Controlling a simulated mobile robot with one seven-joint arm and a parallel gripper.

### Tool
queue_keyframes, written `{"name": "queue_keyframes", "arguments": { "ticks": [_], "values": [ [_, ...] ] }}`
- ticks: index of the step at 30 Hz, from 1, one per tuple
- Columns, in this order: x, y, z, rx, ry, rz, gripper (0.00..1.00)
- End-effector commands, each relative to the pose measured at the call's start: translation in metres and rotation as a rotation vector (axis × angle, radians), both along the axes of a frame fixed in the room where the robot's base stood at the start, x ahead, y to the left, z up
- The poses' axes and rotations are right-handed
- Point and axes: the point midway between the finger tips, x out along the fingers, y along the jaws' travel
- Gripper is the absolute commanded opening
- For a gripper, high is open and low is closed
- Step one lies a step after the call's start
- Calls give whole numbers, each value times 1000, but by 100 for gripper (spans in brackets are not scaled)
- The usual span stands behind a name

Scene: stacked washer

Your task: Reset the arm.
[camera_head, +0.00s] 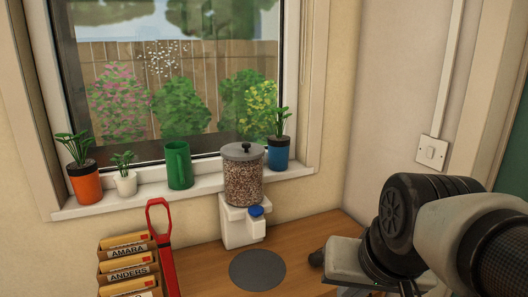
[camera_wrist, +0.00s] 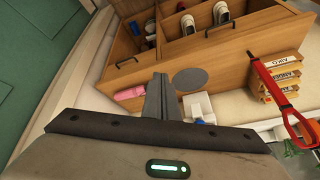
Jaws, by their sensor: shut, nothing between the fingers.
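My arm comes in from the right in the head view, over the right part of the wooden top. My gripper (camera_wrist: 158,80) shows in the wrist view with its two dark fingers together and nothing between them. It points towards the wooden cabinet (camera_wrist: 247,47), and its fingertips appear beside the grey round mat (camera_wrist: 190,79). In the head view the fingers are hard to make out, partly hidden by my wrist.
A dispenser of brown pellets (camera_head: 243,180) stands behind the mat. A letter rack (camera_head: 128,268) and a red-handled thing (camera_head: 162,240) are at left. A pink item (camera_wrist: 129,93) and shoes (camera_wrist: 187,24) show in the wrist view.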

Motion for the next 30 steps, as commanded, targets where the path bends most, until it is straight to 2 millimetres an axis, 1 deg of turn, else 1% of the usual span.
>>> {"name": "queue_keyframes", "arguments": {
  "ticks": [1,4,6,11,14,21,24,25,27,30],
  "values": [
    [-10,0,-6,-33,-12,46,0],
    [-28,-4,-11,-108,-29,135,0],
    [-26,-5,21,-109,-23,136,0],
    [-26,-5,54,-106,-21,132,0],
    [-26,-4,79,-105,-21,131,0],
    [-26,-4,152,-103,-22,130,0],
    [-26,-4,169,-103,-21,130,0],
    [-26,-4,172,-103,-21,129,0],
    [-26,-4,176,-103,-21,129,0],
    [-26,-4,176,-103,-21,129,0]
  ]
}}
